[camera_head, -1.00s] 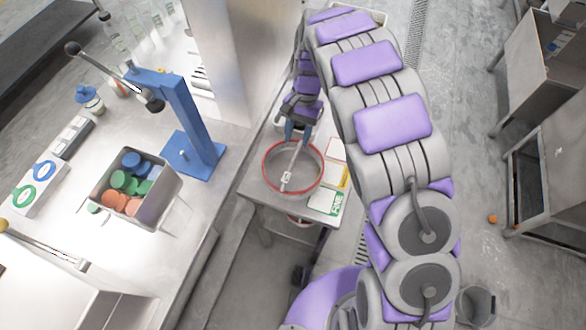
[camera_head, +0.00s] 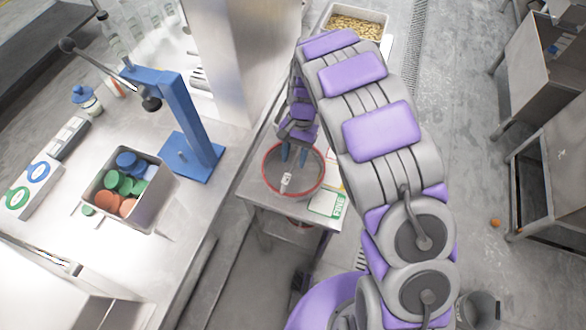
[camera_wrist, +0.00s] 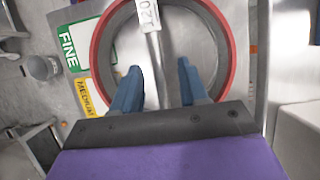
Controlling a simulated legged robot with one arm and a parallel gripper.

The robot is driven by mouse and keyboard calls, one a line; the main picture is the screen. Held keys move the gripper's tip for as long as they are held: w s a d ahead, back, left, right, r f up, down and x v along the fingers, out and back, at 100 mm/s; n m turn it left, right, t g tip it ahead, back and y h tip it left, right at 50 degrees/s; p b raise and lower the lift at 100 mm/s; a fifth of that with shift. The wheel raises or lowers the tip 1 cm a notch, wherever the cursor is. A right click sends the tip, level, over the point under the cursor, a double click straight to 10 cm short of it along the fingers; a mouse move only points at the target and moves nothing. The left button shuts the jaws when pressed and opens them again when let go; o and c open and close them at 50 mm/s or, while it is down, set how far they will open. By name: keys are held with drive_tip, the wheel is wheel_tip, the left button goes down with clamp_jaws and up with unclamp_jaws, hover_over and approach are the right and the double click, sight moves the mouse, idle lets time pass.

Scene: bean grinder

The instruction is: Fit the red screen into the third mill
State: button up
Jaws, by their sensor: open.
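The red screen (camera_head: 276,172) is a round grey disc with a red rim, lying flat on a small steel side table (camera_head: 262,214). A narrow bar with a white tag crosses it. It also shows in the wrist view (camera_wrist: 125,38), its lower edge hidden by my gripper. My gripper (camera_head: 294,156) is open over the screen, its blue fingers pointing down at it. In the wrist view the fingers (camera_wrist: 158,72) stand on either side of the bar. I cannot tell whether they touch the screen. No mill can be made out for certain.
FINE (camera_wrist: 75,50) and MEDIUM (camera_wrist: 90,98) cards lie beside the screen. The left counter holds a blue lever press (camera_head: 187,115) and a bin (camera_head: 150,203) of coloured discs. A tray of beans (camera_head: 352,27) is at the back. Open floor lies to the right.

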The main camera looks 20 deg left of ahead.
drive_tip(key=shift+f, duration=0.25)
idle(0.5)
drive_tip(key=shift+c, duration=0.2)
clamp_jaws()
idle(1.1)
